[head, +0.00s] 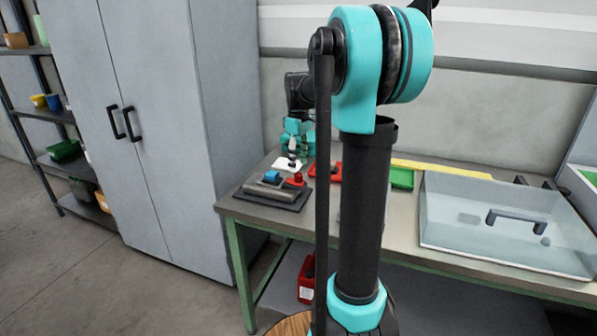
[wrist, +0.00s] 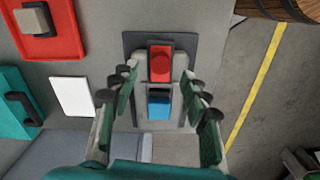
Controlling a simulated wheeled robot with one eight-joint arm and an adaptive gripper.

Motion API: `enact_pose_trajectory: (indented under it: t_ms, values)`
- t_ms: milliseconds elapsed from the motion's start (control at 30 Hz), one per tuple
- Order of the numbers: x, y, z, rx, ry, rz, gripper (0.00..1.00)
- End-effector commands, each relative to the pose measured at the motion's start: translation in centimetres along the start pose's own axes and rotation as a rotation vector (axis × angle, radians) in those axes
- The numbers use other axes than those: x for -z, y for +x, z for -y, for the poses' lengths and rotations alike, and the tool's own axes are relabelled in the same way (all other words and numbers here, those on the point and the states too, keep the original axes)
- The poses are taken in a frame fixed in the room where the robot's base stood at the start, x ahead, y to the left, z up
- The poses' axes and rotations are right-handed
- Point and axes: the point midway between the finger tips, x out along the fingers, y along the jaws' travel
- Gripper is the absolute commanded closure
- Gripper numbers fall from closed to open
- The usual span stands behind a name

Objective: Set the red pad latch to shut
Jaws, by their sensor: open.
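The reel labeller is a grey device on a dark base plate (head: 262,198) at the left end of the bench. It carries a red pad (head: 296,179) and a blue block (head: 272,176). In the wrist view the red pad (wrist: 160,63) lies just beyond the blue block (wrist: 158,107), between and slightly ahead of my fingertips. I cannot tell the latch's position. My gripper (wrist: 162,86) is open and empty, with a finger on each side of the device. In the head view my gripper (head: 292,155) hangs above and behind the labeller, partly hidden by my arm.
A white card (wrist: 72,96), a red tray (wrist: 62,52) with a grey block and a teal case (wrist: 12,85) lie left of the device in the wrist view. A clear bin (head: 460,241) stands on the bench's right. A grey cabinet (head: 165,130) stands left.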

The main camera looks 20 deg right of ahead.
Motion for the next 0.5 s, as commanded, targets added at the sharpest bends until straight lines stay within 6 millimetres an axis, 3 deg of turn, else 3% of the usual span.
enact_pose_trajectory:
  t_ms: [200, 500]
  values:
    - [0.0, 3.0, 0.0, 0.000, 0.000, 0.000, 0.54]
    - [0.0, 3.9, 0.0, 0.000, 0.000, 0.000, 0.54]
